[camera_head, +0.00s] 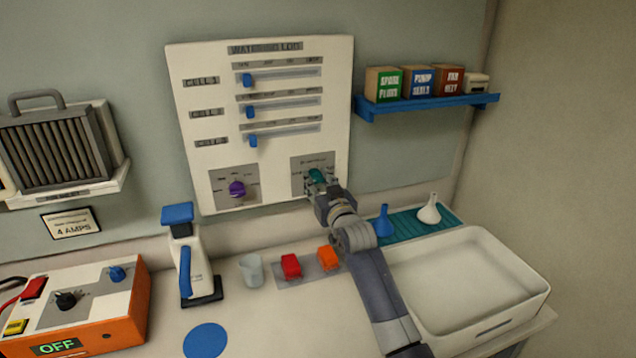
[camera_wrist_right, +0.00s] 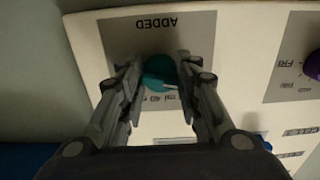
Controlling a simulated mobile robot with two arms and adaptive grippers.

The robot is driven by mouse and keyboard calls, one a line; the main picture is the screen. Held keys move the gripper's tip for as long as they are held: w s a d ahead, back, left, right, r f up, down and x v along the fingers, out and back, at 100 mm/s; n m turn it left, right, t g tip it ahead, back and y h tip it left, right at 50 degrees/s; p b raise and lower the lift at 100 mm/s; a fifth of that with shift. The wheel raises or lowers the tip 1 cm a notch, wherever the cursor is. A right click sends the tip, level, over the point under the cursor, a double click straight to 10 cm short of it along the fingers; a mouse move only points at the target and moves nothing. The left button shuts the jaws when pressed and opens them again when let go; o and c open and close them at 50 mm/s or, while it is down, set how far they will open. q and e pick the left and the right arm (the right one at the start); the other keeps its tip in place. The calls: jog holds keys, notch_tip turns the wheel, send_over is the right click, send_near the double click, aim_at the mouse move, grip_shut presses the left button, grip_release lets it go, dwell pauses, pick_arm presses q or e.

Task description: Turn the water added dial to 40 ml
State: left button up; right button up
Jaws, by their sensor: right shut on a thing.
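The water added dial is a teal knob (camera_head: 316,176) on a grey plate (camera_head: 326,160) at the lower right of the white watering log board (camera_head: 215,75). My right gripper (camera_head: 318,186) reaches up to it and is shut on it. In the right wrist view, the two fingers (camera_wrist_right: 160,70) sit on either side of the teal dial (camera_wrist_right: 157,73). The print there is upside down, with "ADDED" above the dial and "40" and "ml" below it. A pale mark shows at the dial's lower edge; its exact setting is hard to tell. My left gripper is out of view.
The board also has a purple dial (camera_head: 237,188) and blue sliders (camera_head: 248,80). A blue shelf (camera_head: 430,105) with small boxes is to the right. Below are a white tray (camera_head: 540,290), a blue funnel (camera_head: 384,222), a white funnel (camera_head: 429,208) and a cup (camera_head: 252,270).

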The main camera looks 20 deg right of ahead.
jog(key=shift+m, duration=0.3)
jog(key=m+p, duration=0.1)
jog(key=m, duration=0.1)
jog(key=shift+a+m, duration=0.1)
jog(key=shift+m, duration=0.3)
jog(key=m+p, duration=0.1)
jog(key=m, duration=0.5)
jog(key=shift+r+p, duration=0.1)
jog(key=shift+p, duration=0.25)
jog(key=m+p, duration=0.1)
jog(key=m, duration=0.4)
jog(key=shift+m, duration=0.3)
jog(key=shift+m+p, duration=0.8)
jog(key=shift+m, duration=1.6)
